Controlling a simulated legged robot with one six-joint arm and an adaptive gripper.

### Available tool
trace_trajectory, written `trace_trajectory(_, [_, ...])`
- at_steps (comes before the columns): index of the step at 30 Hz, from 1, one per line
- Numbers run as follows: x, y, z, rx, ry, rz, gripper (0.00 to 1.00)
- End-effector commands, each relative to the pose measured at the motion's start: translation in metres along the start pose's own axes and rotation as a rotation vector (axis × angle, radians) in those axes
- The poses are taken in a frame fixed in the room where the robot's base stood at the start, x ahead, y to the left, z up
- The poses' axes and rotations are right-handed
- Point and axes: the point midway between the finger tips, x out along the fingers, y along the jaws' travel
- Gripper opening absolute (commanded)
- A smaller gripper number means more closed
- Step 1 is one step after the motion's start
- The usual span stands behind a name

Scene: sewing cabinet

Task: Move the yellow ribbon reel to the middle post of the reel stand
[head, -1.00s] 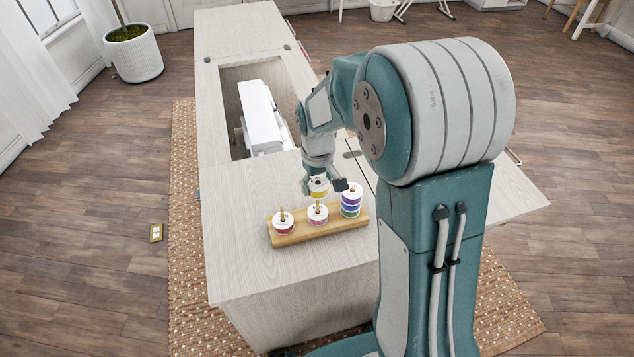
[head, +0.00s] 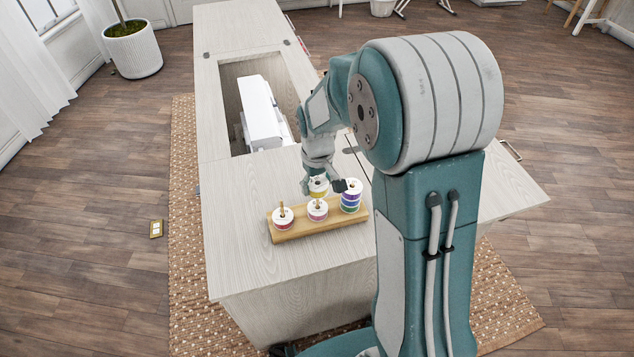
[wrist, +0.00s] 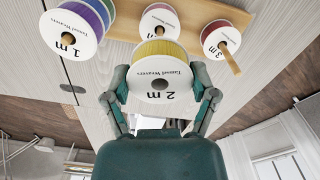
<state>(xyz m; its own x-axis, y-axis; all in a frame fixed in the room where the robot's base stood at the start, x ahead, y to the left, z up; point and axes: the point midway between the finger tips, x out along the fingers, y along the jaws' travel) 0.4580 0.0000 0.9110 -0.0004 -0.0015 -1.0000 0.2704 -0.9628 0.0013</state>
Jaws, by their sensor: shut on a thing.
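The yellow ribbon reel (head: 319,190) has white ends. My gripper (head: 322,187) is shut on it, one finger on each side. In the wrist view the yellow reel (wrist: 160,60) shows its "2 m" face, and its centre hole is empty. It is held just behind the middle post in the head view, apart from it. The wooden reel stand (head: 291,234) has three posts. The middle post (wrist: 159,31) pokes up from a white-ended pink reel (head: 317,211). Its lower part is hidden by that reel.
The left post bears a red reel (head: 283,221). The right post bears a stack of purple, blue and green reels (head: 351,199), close beside my gripper. A white sewing machine (head: 262,110) sits in the cabinet opening. The cabinet top (head: 235,240) is clear left of the stand.

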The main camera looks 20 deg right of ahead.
Motion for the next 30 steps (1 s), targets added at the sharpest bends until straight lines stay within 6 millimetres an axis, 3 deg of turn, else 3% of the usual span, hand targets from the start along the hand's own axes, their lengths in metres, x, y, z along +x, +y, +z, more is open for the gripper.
trace_trajectory(30, [0.021, 0.0, 0.0, 0.0, -0.001, 0.0, 0.38])
